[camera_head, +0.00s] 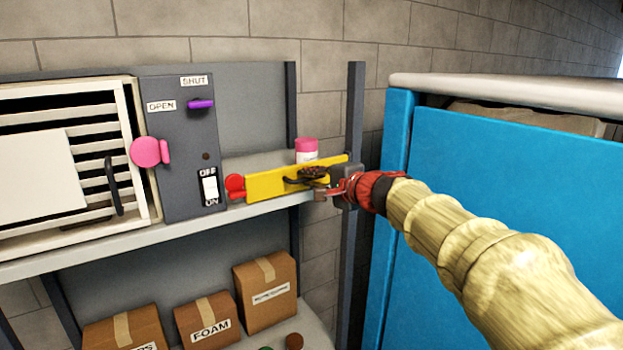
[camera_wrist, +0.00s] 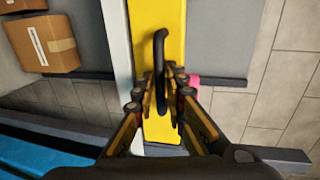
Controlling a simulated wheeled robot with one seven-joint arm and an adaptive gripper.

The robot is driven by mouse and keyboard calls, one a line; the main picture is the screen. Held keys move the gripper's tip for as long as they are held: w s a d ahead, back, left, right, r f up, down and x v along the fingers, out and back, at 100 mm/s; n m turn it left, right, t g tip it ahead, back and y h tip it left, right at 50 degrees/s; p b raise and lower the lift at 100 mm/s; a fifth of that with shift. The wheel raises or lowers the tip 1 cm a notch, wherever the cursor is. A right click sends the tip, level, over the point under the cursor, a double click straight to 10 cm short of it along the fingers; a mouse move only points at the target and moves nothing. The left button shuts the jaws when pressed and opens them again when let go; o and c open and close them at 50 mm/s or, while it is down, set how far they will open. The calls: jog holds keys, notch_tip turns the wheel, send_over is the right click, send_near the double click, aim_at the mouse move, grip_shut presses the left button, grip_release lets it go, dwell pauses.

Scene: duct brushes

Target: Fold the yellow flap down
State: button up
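The yellow flap (camera_head: 262,184) is a long panel standing up along the front edge of the upper shelf. It also fills the middle of the wrist view (camera_wrist: 158,20). A black curved handle (camera_wrist: 160,62) is fixed to its face. My gripper (camera_head: 318,182) is at the right part of the flap, in front of the handle. In the wrist view my gripper's fingers (camera_wrist: 164,85) are apart, one on each side of the handle, with a narrow gap visible.
A red knob (camera_head: 235,184) sits at the flap's left end. A white jar with a pink lid (camera_head: 306,150) stands behind the flap. A grey switch panel (camera_head: 180,135) and a louvred vent (camera_head: 105,150) are left. Boxes (camera_head: 266,292) lie below; a blue cabinet (camera_head: 480,190) is right.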

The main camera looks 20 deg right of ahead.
grip_shut()
jog(key=shift+f+b, duration=0.2)
jog(key=shift+b, duration=0.35)
